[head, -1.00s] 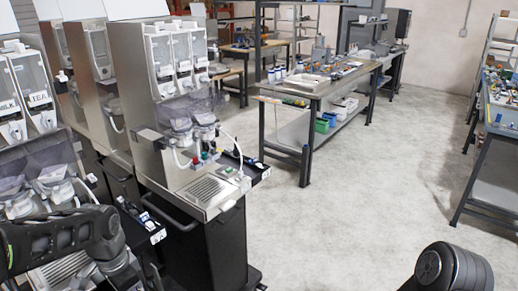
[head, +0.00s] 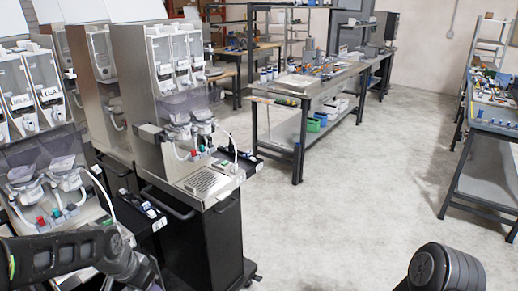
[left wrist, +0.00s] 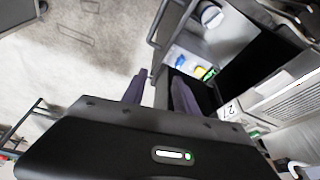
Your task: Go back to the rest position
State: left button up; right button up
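My left gripper (left wrist: 158,92) shows in the left wrist view with its two dark fingers apart and nothing visible between them. Beyond the fingers are a dark tray-like recess with small coloured items and a metal machine part. In the head view my left arm comes in at the lower left, in front of the nearest dispenser (head: 35,120); its gripper is hidden or out of frame there. A dark part of my right arm shows at the lower right, and my right gripper is not in view. No marked rest place shows.
A second steel dispenser (head: 140,90) stands on a black cabinet (head: 215,240) just beyond, with more dispensers behind. A workbench (head: 300,110) stands in the middle and another bench (head: 490,125) at the right. The concrete floor (head: 360,200) between them is clear.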

pick_arm(q)
jog(key=s+d+f+n+t+h+b, duration=0.1)
jog(key=s+d+f+n+b, duration=0.1)
jog(key=d+f, duration=0.7)
jog(key=s+d+f+n+h+b, duration=0.1)
jog(key=s+d+f+n+b, duration=0.2)
jog(key=f, duration=1)
jog(key=s+d+f+g+b, duration=0.2)
jog(key=s+d+f, duration=0.2)
jog(key=s+f, duration=0.3)
jog(key=s+d+f+n+g+h+b, duration=0.1)
jog(key=s+d+f+b, duration=0.1)
jog(key=s+d+f, duration=0.3)
jog(key=s+f, duration=0.3)
jog(key=s, duration=0.1)
jog(key=shift+g+b, duration=0.35)
jog(key=shift+g, duration=0.05)
jog(key=shift+d, duration=0.1)
